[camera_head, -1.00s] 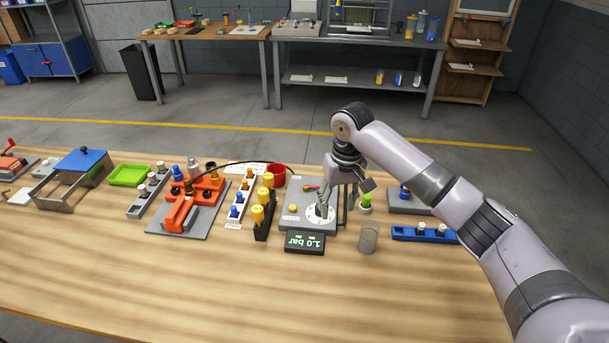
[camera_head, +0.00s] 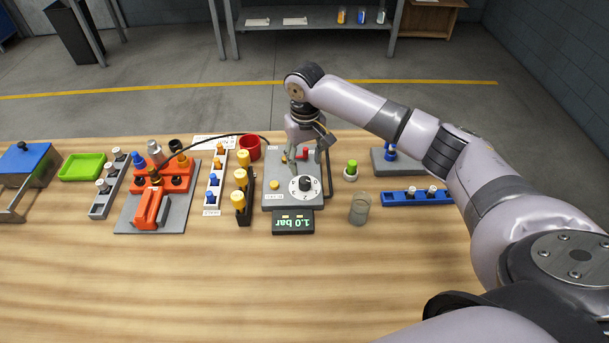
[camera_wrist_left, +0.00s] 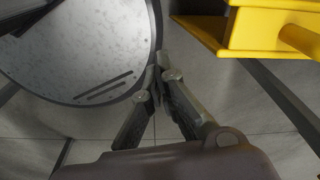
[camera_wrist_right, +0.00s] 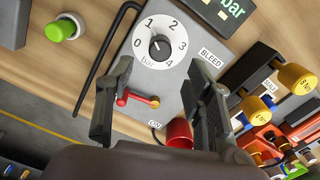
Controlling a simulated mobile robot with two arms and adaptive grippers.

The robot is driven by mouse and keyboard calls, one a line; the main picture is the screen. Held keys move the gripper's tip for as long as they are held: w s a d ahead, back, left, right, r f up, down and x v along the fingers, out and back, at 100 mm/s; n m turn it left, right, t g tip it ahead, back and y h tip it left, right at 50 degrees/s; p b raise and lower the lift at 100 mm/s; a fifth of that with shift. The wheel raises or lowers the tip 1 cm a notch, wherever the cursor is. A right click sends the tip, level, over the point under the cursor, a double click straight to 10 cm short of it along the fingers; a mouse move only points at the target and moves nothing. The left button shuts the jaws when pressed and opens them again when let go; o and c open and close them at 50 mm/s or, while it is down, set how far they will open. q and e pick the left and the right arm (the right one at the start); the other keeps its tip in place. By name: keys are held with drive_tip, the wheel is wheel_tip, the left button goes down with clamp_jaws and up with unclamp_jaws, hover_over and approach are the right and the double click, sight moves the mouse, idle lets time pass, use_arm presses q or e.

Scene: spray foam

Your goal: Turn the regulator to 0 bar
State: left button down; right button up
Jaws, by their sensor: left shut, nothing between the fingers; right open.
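The regulator is a grey box (camera_head: 280,199) on the table with a white dial numbered 0 to 4 (camera_head: 292,192) and a dark central knob (camera_head: 305,184). Its display (camera_head: 293,223) reads 1.0 bar, upside down in the head view. In the right wrist view the dial (camera_wrist_right: 178,58) is unobstructed, and the knob's mark seems to point near 1. A red lever (camera_wrist_right: 133,98) sits between the fingers in that view. My right gripper (camera_head: 305,159) is open above the box's far part, behind the dial. My left gripper (camera_wrist_left: 160,68) is shut and empty, away from the regulator.
A red cup (camera_head: 250,149) is behind left. A clear glass (camera_head: 359,209), a green-topped part (camera_head: 351,171) and a blue rack (camera_head: 412,197) stand right. The front of the table is clear.

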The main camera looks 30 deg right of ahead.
sight(305, 179)
wheel_tip(305, 179, down, 7)
drive_tip(key=shift+f+p, duration=0.15)
drive_tip(key=shift+p, duration=0.35)
drive_tip(key=shift+f, duration=0.45)
use_arm(q)
drive_tip(key=shift+w+r, duration=0.4)
drive_tip(key=shift+r, duration=0.3)
use_arm(e)
drive_tip(key=shift+c, duration=0.2)
clamp_jaws()
